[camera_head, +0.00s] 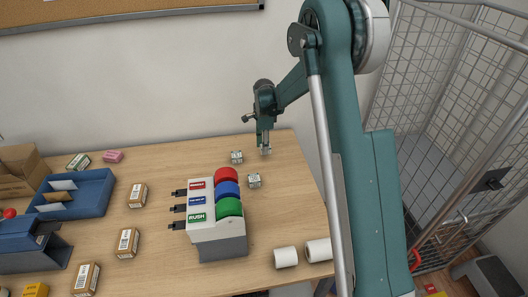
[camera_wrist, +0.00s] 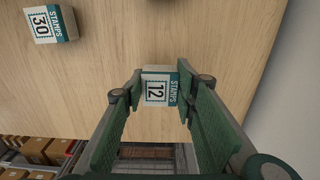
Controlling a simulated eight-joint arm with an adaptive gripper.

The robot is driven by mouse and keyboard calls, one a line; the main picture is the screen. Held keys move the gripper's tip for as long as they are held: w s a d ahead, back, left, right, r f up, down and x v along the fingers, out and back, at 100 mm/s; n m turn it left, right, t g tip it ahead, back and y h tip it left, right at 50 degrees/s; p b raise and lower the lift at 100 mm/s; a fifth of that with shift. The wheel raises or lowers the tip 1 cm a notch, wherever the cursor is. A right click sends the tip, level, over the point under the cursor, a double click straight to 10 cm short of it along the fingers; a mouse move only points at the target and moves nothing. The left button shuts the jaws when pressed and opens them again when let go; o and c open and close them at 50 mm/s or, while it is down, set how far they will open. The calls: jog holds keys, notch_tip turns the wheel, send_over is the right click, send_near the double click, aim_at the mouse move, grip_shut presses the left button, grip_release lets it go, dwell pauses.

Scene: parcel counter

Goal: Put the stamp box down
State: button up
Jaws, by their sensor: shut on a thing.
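My gripper (camera_head: 265,143) is at the back right of the wooden counter. In the wrist view its green fingers (camera_wrist: 160,79) are shut on a white and teal stamp box (camera_wrist: 156,90) marked 12, one finger on each side. The held box shows small under the fingers in the head view (camera_head: 266,150). I cannot tell whether it touches the counter. A second stamp box (camera_wrist: 43,23), marked 30, sits apart from it in the wrist view. Two small stamp boxes stand on the counter in the head view, one further back (camera_head: 236,157) and one nearer (camera_head: 254,181).
A stamp holder (camera_head: 203,226) with red, blue and green round tops stands mid-counter. Two white rolls (camera_head: 286,257) lie near the front right. Brown labelled boxes (camera_head: 126,243) and a blue tray (camera_head: 94,194) are left. A wire cage (camera_head: 450,120) stands right.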

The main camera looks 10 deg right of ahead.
jog(key=shift+f, duration=1.65)
jog(key=shift+f, duration=0.15)
jog(key=o, duration=0.9)
notch_tip(320, 180, up, 12)
jog(key=shift+r, duration=0.15)
